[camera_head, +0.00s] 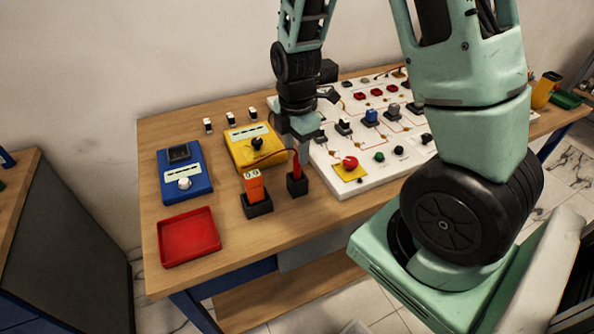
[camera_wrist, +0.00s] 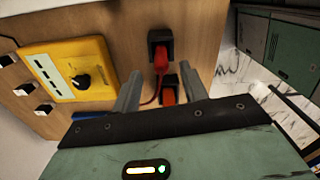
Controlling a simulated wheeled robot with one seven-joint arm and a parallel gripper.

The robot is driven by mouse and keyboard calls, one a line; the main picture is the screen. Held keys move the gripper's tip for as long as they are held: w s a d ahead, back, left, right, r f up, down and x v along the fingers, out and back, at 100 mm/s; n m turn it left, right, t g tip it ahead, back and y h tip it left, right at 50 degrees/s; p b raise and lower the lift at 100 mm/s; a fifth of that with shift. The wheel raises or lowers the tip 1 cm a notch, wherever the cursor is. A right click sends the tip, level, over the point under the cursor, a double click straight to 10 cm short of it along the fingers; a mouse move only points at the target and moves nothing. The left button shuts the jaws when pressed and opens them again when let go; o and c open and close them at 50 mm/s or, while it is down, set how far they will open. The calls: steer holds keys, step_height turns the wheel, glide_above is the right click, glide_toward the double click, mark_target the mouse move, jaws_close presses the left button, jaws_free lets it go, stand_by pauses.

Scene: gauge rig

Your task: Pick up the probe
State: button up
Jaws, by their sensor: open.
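The red probe (camera_head: 297,171) stands upright in a black holder at the table's front, and its red top shows in the wrist view (camera_wrist: 161,56). An orange handheld unit (camera_head: 253,186) stands in another black holder to its left, partly seen in the wrist view (camera_wrist: 169,93). A thin red cable runs between them in the wrist view. My gripper (camera_head: 298,146) is right above the probe, pointing down. In the wrist view my gripper's two grey fingers (camera_wrist: 164,78) are apart with nothing held between them. I cannot tell whether they reach down around the probe.
A yellow meter (camera_head: 243,151) sits behind the probe, and a blue meter (camera_head: 188,184) further left. A red tray (camera_head: 190,238) lies at the front left. A white panel (camera_head: 345,185) with knobs and buttons lies on the right. Small white switches (camera_head: 230,118) line the back.

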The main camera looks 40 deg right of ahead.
mark_target(297, 165)
steer(key=shift+s+f+p, duration=0.1)
steer(key=shift+f+p, duration=0.5)
steer(key=shift+f, duration=2.2)
jaws_close()
